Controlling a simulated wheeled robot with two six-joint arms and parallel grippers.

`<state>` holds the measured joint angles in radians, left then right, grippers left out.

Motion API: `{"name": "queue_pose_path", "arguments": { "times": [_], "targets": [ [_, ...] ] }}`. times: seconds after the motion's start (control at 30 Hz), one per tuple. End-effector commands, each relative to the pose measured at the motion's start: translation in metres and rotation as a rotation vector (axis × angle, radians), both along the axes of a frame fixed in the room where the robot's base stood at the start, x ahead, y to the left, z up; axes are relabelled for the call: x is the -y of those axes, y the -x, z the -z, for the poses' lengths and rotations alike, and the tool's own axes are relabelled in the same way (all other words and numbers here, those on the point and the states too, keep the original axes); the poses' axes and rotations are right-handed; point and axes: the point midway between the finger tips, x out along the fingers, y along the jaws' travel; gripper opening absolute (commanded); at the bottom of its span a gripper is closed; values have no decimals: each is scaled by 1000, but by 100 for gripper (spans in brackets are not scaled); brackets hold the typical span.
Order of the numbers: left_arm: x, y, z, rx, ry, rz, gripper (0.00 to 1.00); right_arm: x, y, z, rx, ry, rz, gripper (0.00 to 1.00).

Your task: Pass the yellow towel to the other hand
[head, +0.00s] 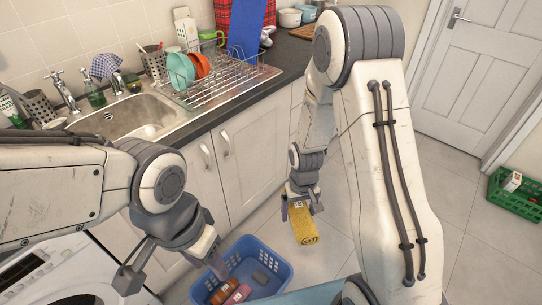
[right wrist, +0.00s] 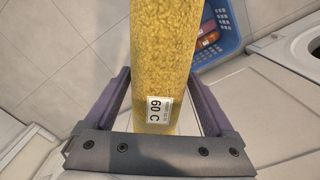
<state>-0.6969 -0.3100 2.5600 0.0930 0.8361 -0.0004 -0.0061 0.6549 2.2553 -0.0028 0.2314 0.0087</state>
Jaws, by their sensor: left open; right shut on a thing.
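The yellow towel (head: 303,224) is a rolled or folded bundle with a white label, held out in front of the lower cabinets. My right gripper (head: 299,199) is shut on its near end. In the right wrist view the towel (right wrist: 165,60) runs away from between the fingers, and its label reads "60 C".
A blue basket (head: 277,263) with several items stands below, left of the towel. A white washer (head: 62,272) is at lower left. The counter with sink (head: 125,118) and dish rack (head: 222,85) runs behind. A green crate (head: 514,196) sits by the door at right. Floor between is clear.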

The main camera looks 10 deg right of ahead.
Motion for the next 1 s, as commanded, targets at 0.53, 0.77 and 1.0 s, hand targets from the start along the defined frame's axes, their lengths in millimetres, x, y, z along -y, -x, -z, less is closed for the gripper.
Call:
{"name": "queue_pose_path", "arguments": {
  "times": [0.53, 0.77, 1.0],
  "targets": [
    [0, 0, 0, 0, 0, 0, 50, -48, -87, -78, 10, -1, -81, 17],
    [0, 0, 0, 0, 0, 0, 50, -74, -132, -118, 8, -1, -123, 17],
    [0, 0, 0, 0, 0, 0, 50, -96, -171, -154, 6, -1, -159, 17]
  ]
}}
